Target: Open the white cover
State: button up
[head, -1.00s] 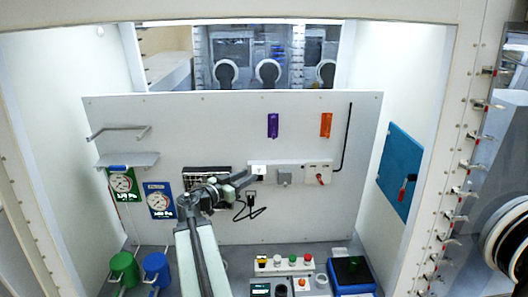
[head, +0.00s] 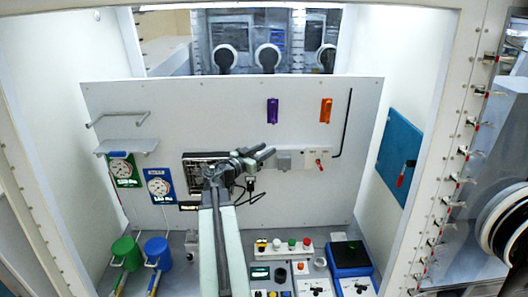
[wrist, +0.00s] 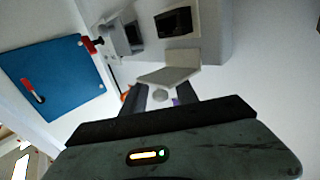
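The white cover (wrist: 168,75) shows in the wrist view as a pale flap tilted out from the wall, beside a dark recessed socket (wrist: 174,21) that is exposed. My gripper (wrist: 160,96) is open, its two dark fingers apart, with the flap just beyond the fingertips. Whether a finger touches it I cannot tell. In the head view my gripper (head: 268,153) is in front of the socket row on the white back panel and hides the cover there.
A grey box (head: 283,160) and a red-handled switch (head: 319,163) are close to the right of my gripper. A black cable (head: 250,190) hangs below. A blue panel (head: 400,158) is on the right wall. Control boxes (head: 285,248) stand on the floor below.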

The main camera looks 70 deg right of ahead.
grip_shut()
jog(key=shift+d+r+p, duration=0.15)
jog(key=shift+r+p, duration=0.3)
jog(key=shift+p, duration=0.45)
jog(key=shift+w+d+r+n+y+p, duration=0.2)
jog(key=shift+n+y+p, duration=0.25)
jog(key=shift+p, duration=0.45)
jog(key=shift+d+n+y+p, duration=0.15)
jog(key=shift+n+y+p, duration=0.15)
jog(key=shift+p, duration=0.25)
jog(key=shift+d+f+n+t+y+p, duration=0.1)
jog(key=shift+f+n+t+y+p, duration=0.15)
jog(key=shift+t+p, duration=0.15)
jog(key=shift+f, duration=0.1)
